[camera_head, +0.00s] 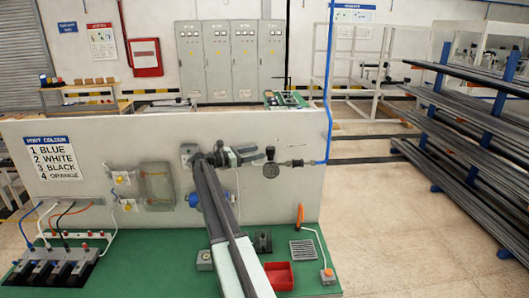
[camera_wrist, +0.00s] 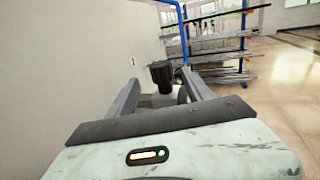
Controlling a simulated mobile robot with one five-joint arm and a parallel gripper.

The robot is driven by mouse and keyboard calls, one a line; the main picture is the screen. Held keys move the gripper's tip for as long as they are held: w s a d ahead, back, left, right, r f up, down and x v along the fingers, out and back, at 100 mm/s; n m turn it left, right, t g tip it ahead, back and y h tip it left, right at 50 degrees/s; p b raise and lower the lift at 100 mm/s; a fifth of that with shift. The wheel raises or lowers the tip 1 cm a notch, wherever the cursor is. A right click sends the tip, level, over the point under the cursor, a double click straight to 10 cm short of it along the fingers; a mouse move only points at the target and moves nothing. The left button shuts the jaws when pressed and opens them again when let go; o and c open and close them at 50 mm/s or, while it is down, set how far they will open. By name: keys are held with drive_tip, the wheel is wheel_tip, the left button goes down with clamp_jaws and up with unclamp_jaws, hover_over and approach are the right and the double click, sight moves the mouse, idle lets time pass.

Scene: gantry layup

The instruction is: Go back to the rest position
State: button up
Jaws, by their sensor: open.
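My gripper (camera_head: 246,155) is at the upright grey panel (camera_head: 100,140) in the head view, at the end of my raised arm and pointing right. In the wrist view its two fingers stand wide apart, and the gripper (camera_wrist: 159,78) is open. A black knob (camera_wrist: 162,72) on a grey body shows between and just ahead of the fingertips; I cannot tell whether they touch it. In the head view the black knob (camera_head: 270,153) sits above a round gauge (camera_head: 271,171), just right of my gripper.
A blue hose (camera_head: 328,110) rises right of the gauge. A green bench top (camera_head: 150,260) carries a red tray (camera_head: 279,275), a vent plate (camera_head: 303,249) and several dark connector blocks (camera_head: 50,265). A rack of long bars (camera_head: 460,140) stands right. Open floor (camera_head: 380,230) lies between.

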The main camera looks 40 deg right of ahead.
drive_tip(key=shift+a, duration=0.25)
